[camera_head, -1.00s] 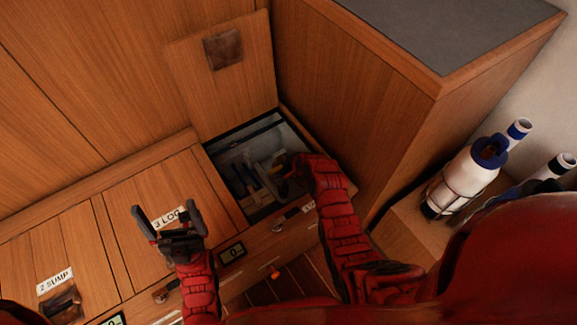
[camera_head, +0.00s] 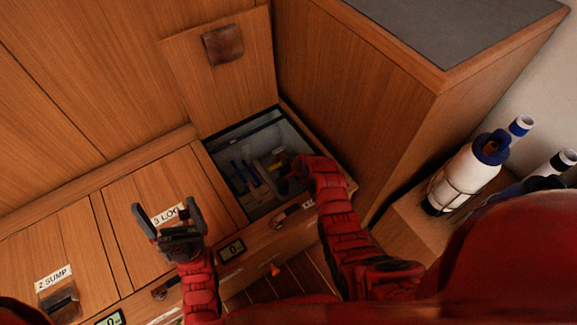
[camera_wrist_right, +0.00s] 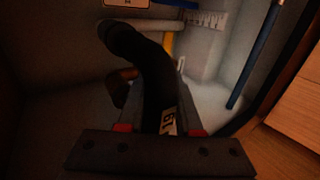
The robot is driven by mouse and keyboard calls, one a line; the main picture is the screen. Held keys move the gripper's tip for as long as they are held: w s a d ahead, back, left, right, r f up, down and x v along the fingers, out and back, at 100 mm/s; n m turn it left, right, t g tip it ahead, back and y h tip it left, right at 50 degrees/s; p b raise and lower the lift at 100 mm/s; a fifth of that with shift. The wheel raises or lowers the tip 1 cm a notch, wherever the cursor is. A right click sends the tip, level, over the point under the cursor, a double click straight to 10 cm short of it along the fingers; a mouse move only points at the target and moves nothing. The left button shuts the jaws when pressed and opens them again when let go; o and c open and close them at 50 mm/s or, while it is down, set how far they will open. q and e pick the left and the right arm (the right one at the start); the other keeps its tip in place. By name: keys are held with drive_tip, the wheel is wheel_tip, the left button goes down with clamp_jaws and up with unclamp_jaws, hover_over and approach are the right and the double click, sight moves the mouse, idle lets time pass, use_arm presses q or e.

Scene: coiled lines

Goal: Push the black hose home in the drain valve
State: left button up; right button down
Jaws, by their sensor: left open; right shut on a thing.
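My right gripper (camera_wrist_right: 155,125) is shut on the black hose (camera_wrist_right: 150,70), which rises between its fingers and bends left to a thicker dark end. A pale label on the hose shows low between the fingers. The hose end is close to a grey horizontal pipe (camera_wrist_right: 165,25); I cannot tell whether it touches or how deep it sits. I cannot clearly make out the drain valve. In the head view my right gripper (camera_head: 290,177) reaches into the open locker; the hose is too dark to tell there. My left gripper (camera_head: 165,212) is open and empty above the closed lids.
The open locker (camera_head: 208,150) has its lid (camera_head: 220,90) standing up behind it. Inside are blue rods (camera_wrist_right: 255,55) and a yellow piece (camera_wrist_right: 168,42). A wooden cabinet (camera_head: 350,90) stands close on the right. White bottles (camera_head: 465,175) stand farther right.

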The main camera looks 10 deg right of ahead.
drive_tip(key=shift+f, duration=0.7)
drive_tip(key=c, duration=0.5)
unclamp_jaws()
drive_tip(key=o, duration=0.4)
drive_tip(key=shift+r, duration=0.2)
wheel_tip(320, 180, up, 7)
drive_tip(key=p, duration=0.6)
drive_tip(key=shift+f, duration=0.15)
